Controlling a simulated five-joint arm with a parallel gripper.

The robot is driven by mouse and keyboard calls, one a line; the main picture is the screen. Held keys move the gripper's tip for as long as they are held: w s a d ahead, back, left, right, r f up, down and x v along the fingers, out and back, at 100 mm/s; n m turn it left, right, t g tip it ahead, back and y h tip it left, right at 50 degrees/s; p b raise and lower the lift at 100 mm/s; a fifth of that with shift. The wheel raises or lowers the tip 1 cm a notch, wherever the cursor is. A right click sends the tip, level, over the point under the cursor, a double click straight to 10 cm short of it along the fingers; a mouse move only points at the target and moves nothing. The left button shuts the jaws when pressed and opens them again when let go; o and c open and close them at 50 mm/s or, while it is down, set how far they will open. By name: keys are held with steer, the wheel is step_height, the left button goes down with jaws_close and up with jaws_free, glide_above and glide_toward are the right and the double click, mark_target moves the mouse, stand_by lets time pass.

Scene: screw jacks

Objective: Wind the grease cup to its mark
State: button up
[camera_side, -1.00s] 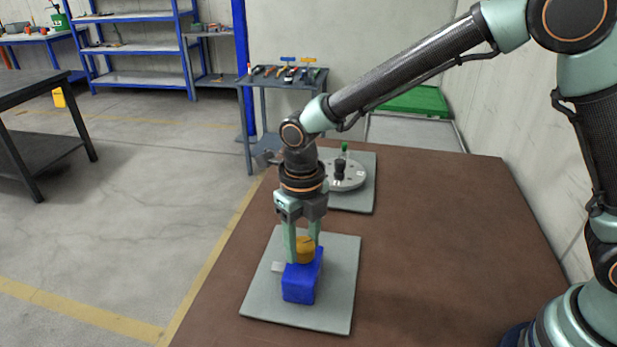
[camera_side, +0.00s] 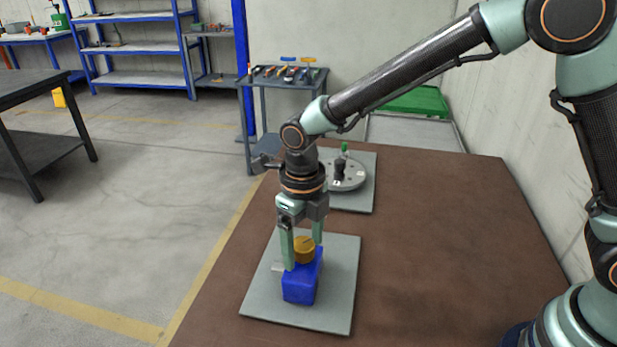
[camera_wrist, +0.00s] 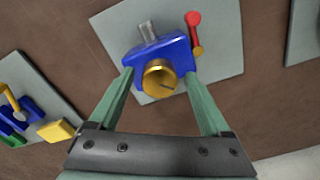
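The grease cup (camera_side: 304,249) is a brass-coloured round cup on top of a blue block (camera_side: 300,285). The block is fixed on a grey plate (camera_side: 342,285). The cup also shows in the wrist view (camera_wrist: 160,77), with a dark line on its face; I cannot make out a matching mark on the block. My gripper (camera_side: 304,256) points down over the block, one finger on each side of the cup. In the wrist view, gaps show between the cup and both fingertips (camera_wrist: 158,70), so it is open and holds nothing.
In the wrist view a red-knobbed lever (camera_wrist: 195,32) and a grey cylinder (camera_wrist: 148,31) stand beside the block. A second plate with a grey disc (camera_side: 346,176), a black knob and a green-topped post lies behind. Another plate (camera_wrist: 45,80) carries blue, yellow and green parts. The brown tabletop to the right is clear.

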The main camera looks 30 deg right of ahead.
mark_target(303, 243)
steer(key=shift+r, duration=0.1)
step_height(303, 243, up, 12)
stand_by(0.6)
step_height(303, 243, down, 11)
steer(key=n, duration=3)
